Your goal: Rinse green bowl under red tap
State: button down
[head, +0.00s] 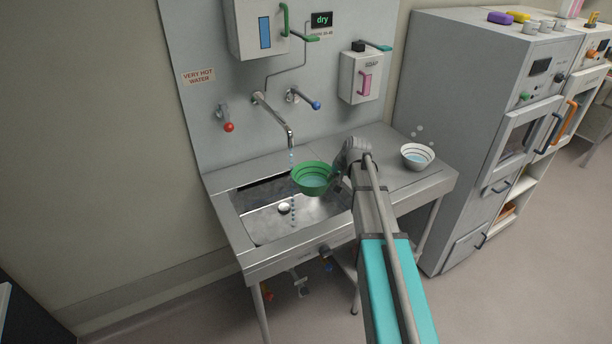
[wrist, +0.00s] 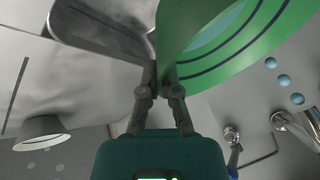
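The green bowl (head: 316,185) is upright over the sink, under the spout (head: 275,112). My gripper (head: 338,172) comes from the right and is shut on the bowl's rim. In the wrist view the fingers (wrist: 159,78) pinch the wall of the green bowl (wrist: 200,68), which holds pale blue water. The red tap (head: 228,126) is on the wall left of the spout, under a "VERY HOT WATER" sign (head: 198,76). The blue tap (head: 316,105) is to the right. I cannot tell how far either is turned.
The steel sink basin (head: 262,222) lies below the green bowl. A soap box (head: 361,80) and a "dry" box (head: 260,30) hang on the wall. A grey cabinet (head: 450,90) stands right.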

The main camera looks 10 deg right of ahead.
jog(key=shift+s+d, duration=0.3)
jog(key=shift+s, duration=0.45)
jog(key=shift+s+d, duration=0.25)
jog(key=shift+s, duration=0.5)
jog(key=shift+r, duration=0.1)
dwell(0.6)
jog(key=s+d+r+p, duration=0.2)
jog(key=s+r+p, duration=0.1)
jog(key=s+p, duration=0.1)
jog(key=shift+s+r, duration=0.3)
jog(key=shift+r, duration=0.1)
dwell(0.3)
dwell(0.5)
jog(key=shift+a+f+b, duration=0.1)
jog(key=shift+f+b, duration=0.35)
jog(key=shift+f, duration=0.05)
